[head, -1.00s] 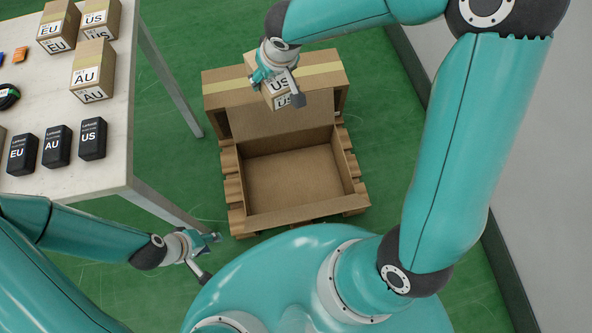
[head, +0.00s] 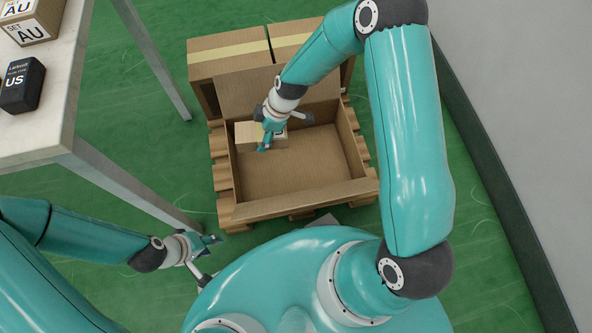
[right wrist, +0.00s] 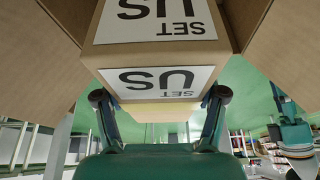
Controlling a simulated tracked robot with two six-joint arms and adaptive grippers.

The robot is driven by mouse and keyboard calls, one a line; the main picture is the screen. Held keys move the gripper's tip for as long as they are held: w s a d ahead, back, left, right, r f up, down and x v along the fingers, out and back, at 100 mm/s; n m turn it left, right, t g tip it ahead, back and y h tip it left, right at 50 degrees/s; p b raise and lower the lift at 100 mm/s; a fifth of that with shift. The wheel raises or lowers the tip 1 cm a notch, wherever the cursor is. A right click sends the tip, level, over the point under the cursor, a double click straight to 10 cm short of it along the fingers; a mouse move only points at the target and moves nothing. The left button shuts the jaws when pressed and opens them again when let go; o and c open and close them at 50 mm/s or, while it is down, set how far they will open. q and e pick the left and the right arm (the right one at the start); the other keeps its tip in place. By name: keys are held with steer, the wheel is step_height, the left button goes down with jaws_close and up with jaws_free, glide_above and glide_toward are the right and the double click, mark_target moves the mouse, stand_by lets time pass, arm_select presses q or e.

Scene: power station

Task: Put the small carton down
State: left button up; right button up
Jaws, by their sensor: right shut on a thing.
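The small carton (head: 248,137) is brown with a white label and sits inside the open cardboard box (head: 308,200), in its far left corner. In the right wrist view the carton (right wrist: 160,57) shows labels reading "SET US". My right gripper (head: 268,138) is shut on the small carton. In the right wrist view its two fingers (right wrist: 160,105) are on either side of the carton. Whether the carton touches the box floor cannot be told. My left gripper (head: 208,257) is empty and open, low at the left, away from the box.
The open box stands on a wooden pallet (head: 223,176) on the green floor. Closed boxes (head: 228,48) stand behind it. A table (head: 60,100) at left holds an AU carton (head: 30,24) and a black US item (head: 21,86). The right side of the open box is empty.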

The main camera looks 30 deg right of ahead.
steer(key=shift+n, duration=0.6)
step_height(320, 180, down, 19)
steer(key=b, duration=0.5)
steer(key=shift+s+a+r+b, duration=0.1)
steer(key=shift+s+r+b, duration=0.1)
steer(key=shift+b, duration=0.2)
steer(key=shift+w+f+b, duration=0.1)
steer(key=shift+f+b, duration=0.75)
steer(key=shift+f, duration=1.7)
steer(key=o, duration=1.4)
steer(key=shift+o, duration=0.2)
steer(key=shift+r, duration=0.2)
steer(key=p+v, duration=0.3)
steer(key=v, duration=0.8)
steer(key=shift+d+r+p, duration=0.3)
steer(key=shift+d+p, duration=0.1)
